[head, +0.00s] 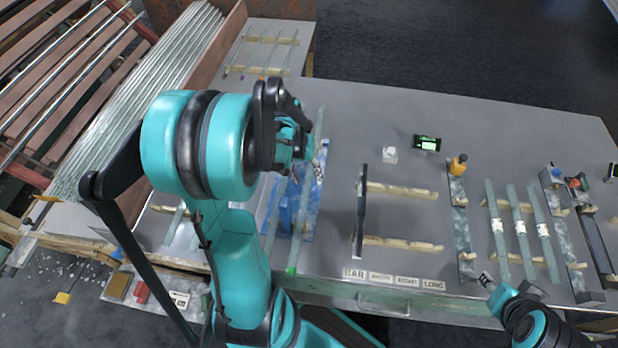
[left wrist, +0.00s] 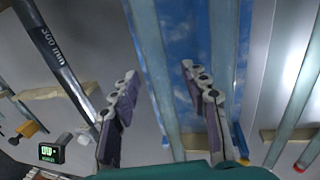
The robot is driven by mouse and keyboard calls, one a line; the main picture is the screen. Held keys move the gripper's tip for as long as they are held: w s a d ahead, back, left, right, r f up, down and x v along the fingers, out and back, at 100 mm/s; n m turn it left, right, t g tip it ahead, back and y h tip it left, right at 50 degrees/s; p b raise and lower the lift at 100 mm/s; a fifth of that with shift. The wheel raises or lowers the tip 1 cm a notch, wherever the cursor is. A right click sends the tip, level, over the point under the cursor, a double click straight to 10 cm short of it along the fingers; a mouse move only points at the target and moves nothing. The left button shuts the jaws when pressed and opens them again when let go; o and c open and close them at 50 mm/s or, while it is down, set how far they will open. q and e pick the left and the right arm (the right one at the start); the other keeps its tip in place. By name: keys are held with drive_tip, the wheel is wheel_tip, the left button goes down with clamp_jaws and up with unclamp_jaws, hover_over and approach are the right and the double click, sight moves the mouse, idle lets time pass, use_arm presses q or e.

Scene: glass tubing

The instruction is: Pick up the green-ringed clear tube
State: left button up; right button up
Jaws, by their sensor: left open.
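A clear tube (head: 299,228) with a green mark at its near end stands out along the blue pad (head: 313,205) in the head view. My left gripper (head: 296,135) is above the far part of this pad and hides part of the tubes. In the left wrist view my left gripper (left wrist: 162,105) is open, and a clear tube (left wrist: 152,60) runs lengthwise between its fingers, not gripped. A second tube (left wrist: 222,45) passes behind the right finger.
Several tubes with white labels (head: 520,227) lie on rests at the right. Long tubes are stacked at the left.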

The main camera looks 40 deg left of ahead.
use_arm(q)
clamp_jaws()
drive_tip(key=shift+r, duration=0.15)
